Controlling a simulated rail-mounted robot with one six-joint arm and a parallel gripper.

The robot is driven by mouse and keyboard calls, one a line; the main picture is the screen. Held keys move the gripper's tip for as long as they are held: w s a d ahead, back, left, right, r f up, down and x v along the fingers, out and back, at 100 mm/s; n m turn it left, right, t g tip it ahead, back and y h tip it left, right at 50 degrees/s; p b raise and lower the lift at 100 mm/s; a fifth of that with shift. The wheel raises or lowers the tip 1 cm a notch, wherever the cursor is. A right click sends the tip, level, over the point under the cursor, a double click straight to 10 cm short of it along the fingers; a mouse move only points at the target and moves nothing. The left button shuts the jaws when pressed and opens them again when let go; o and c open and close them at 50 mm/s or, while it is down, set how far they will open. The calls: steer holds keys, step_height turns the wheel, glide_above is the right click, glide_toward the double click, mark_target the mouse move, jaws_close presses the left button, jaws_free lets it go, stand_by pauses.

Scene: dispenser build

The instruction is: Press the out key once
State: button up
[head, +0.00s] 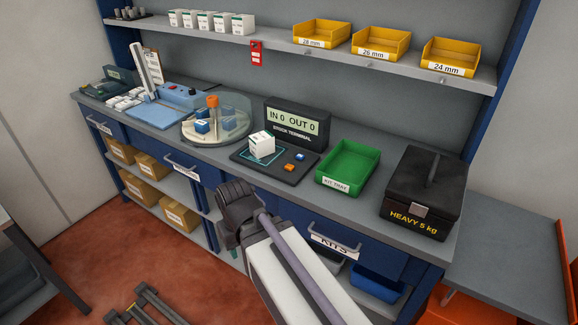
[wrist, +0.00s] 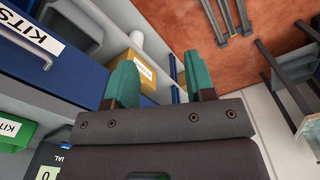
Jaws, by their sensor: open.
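The stock terminal (head: 296,124) stands at the back of the worktop, its screen reading IN 0 OUT 0. On the dark pad (head: 285,178) in front of it are an orange key (head: 289,168) and a blue key (head: 300,156); I cannot read which is out. A white box (head: 262,146) stands on the pad, left of the keys. My gripper (head: 236,200) is below and in front of the worktop edge, apart from the keys. In the wrist view its two green-tipped fingers (wrist: 162,82) are spread with nothing between them.
A green kit tray (head: 347,168) and a heavy black box (head: 424,190) stand right of the pad. A round turntable (head: 232,125) with bottle and boxes stands left. Yellow bins (head: 380,45) sit on the shelf above. The KITS drawer (head: 336,243) is below the worktop.

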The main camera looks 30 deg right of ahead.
jaws_close()
stand_by(1.2)
